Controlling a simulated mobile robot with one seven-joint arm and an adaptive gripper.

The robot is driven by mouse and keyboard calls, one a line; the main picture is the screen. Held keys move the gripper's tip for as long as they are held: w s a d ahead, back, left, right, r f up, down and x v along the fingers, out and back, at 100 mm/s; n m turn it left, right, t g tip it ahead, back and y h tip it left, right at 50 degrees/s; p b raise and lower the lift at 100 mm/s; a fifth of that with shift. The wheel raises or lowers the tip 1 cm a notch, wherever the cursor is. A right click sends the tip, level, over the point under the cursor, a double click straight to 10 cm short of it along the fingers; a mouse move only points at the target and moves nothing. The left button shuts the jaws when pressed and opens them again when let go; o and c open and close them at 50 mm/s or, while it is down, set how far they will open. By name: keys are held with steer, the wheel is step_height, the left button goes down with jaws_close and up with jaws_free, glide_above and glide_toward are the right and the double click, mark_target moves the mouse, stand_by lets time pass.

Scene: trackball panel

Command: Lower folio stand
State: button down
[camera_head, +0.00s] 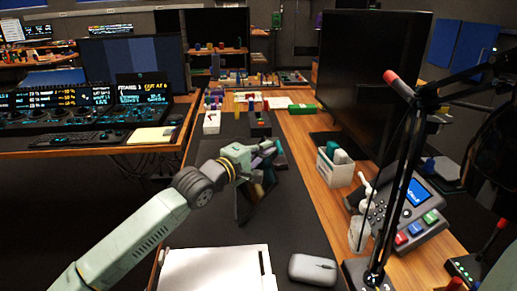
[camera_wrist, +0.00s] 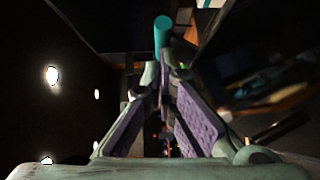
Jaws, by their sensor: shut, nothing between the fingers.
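The folio stand (camera_head: 256,198) appears as a dark, tilted panel on the dark desk mat in the head view. My wrist and gripper partly hide it. My gripper (camera_head: 268,150) is just above its upper part, with its fingers shut and empty. I cannot tell whether they touch the stand. In the wrist view my gripper (camera_wrist: 172,72) shows purple finger pads converging toward the tips. A dark, glossy panel (camera_wrist: 265,65), perhaps the folio's face, fills the right side there. A teal cylinder (camera_wrist: 162,32) shows just beyond the tips.
A large monitor (camera_head: 365,80) stands at the right of the desk. The mat (camera_head: 300,220) is bare right of the stand.

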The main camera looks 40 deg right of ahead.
mark_target(276, 155)
steer(key=shift+m+y, duration=0.8)
steer(key=s+d+f+b, duration=0.2)
steer(key=d+b, duration=0.1)
steer(key=shift+s+d+f+m+t+y+b, duration=0.1)
steer(key=shift+s+d+f+m+y+b, duration=0.4)
steer(key=shift+d+f+y+b, duration=0.55)
steer(key=shift+s+d+f+m+t+y+b, duration=0.1)
steer(key=shift+s+d+f+m+y+b, duration=0.4)
steer(key=shift+f+b, duration=0.95)
steer(key=shift+s+d+f+m+t+y+b, duration=0.1)
steer(key=shift+s+d+f+m+y+b, duration=0.45)
steer(key=shift+d+f+b, duration=0.7)
steer(key=shift+a+r, duration=0.15)
